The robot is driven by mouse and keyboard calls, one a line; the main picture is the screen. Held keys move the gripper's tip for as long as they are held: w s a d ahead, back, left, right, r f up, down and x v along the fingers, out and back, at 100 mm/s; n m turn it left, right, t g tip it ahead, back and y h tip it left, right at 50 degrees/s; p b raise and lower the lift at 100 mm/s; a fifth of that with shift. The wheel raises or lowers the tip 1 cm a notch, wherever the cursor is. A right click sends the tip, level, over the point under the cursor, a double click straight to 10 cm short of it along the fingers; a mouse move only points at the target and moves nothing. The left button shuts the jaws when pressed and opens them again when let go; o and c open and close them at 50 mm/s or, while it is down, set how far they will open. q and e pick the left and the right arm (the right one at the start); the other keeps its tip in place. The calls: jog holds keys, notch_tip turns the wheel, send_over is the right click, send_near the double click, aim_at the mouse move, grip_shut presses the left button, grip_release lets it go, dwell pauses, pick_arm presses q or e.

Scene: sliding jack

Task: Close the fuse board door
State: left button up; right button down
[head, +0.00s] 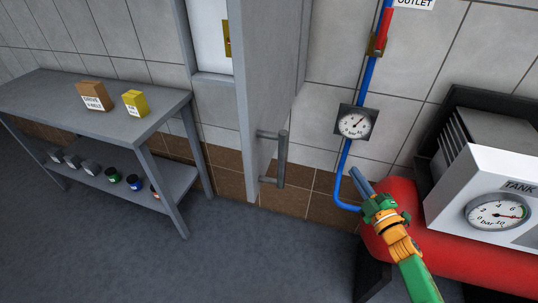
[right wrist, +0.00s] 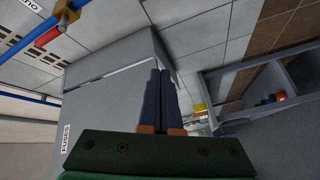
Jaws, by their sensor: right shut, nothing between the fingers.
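The fuse board door (head: 262,90) is a tall grey panel standing open, swung out from the wall, seen nearly edge-on in the head view. A vertical grey bar handle (head: 282,158) sticks out from its right side near the bottom. The white fuse board opening (head: 208,35) shows to its left. My right gripper (head: 358,180) is shut and empty, to the right of the handle and apart from it. In the right wrist view, its closed dark fingers (right wrist: 161,75) overlap the grey door face (right wrist: 105,95), which bears a FUSES label (right wrist: 66,138). Contact cannot be told. My left gripper is out of view.
A red tank (head: 395,195) with a white gauge box (head: 480,195) stands at the right under my right arm. A blue pipe (head: 367,85) with a gauge (head: 355,122) runs down the wall. A grey table (head: 60,92) with boxes stands left. Floor before the door is clear.

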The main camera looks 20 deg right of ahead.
jog(key=s+a+r+n+t+y+b, duration=0.1)
jog(key=a+r+n+y+b, duration=0.1)
jog(key=r+n+y, duration=0.55)
jog(key=s+a+r+n+y+b, duration=0.1)
jog(key=s+a+r+n+y, duration=0.3)
jog(key=r+n, duration=0.6)
pick_arm(q)
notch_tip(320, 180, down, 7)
jog(key=b, duration=0.3)
pick_arm(e)
jog(key=n+g+y, duration=0.4)
jog(key=n+g, duration=0.6)
jog(key=n, duration=0.7)
send_near(252, 141)
jog(key=shift+n+g+h, duration=0.25)
jog(key=shift+n+g, duration=0.05)
jog(key=shift+n, duration=0.05)
jog(key=p+x, duration=0.2)
jog(key=p, duration=0.1)
jog(key=p+x, duration=0.2)
jog(key=p, duration=0.1)
jog(key=r+p+x, duration=0.1)
jog(key=p+x, duration=0.1)
jog(key=p, duration=0.1)
jog(key=shift+w, duration=0.1)
jog(key=shift+w+a+f, duration=0.25)
jog(key=shift+a, duration=0.05)
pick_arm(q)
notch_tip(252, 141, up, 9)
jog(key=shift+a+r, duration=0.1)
